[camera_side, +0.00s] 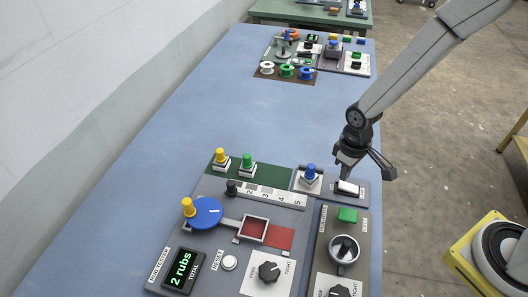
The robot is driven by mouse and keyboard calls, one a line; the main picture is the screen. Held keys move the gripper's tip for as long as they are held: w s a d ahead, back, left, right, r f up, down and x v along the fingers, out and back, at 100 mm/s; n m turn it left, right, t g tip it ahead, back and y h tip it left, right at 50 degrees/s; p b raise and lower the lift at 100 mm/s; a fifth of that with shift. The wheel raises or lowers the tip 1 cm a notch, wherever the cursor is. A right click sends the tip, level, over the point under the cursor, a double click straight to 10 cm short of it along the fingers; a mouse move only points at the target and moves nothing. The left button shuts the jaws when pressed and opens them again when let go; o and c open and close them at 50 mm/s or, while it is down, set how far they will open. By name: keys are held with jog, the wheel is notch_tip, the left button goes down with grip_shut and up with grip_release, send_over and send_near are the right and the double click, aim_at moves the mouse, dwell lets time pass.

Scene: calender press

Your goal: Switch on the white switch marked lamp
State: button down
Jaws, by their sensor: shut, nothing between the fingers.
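The white switch (347,188) is a small rocker on a grey plate at the upper right of the panel group. Its marking cannot be read from here. My gripper (347,174) is shut and empty, pointing down right at the switch's far edge. Its tip partly covers that edge, and I cannot tell whether it touches. The rocker's on or off position is not clear.
A blue knob (311,172) stands just left of the switch. A green button (347,215) and a round dial (343,249) lie nearer. The rub tester's blue disc (206,212) is further left.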

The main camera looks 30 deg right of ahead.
aim_at(342, 184)
jog(key=shift+f, duration=1.45)
dwell(1.3)
jog(key=shift+r, duration=3.55)
jog(key=shift+s+d+r, duration=0.3)
jog(key=shift+d+r, duration=0.1)
jog(key=shift+r, duration=0.05)
jog(key=s+d+r+m+t, duration=0.2)
jog(key=s+d+r+m, duration=0.1)
jog(key=s+d+r, duration=0.1)
jog(key=shift+s+d+r+t, duration=0.3)
jog(key=shift+s+d+r, duration=0.1)
jog(key=shift+s, duration=0.5)
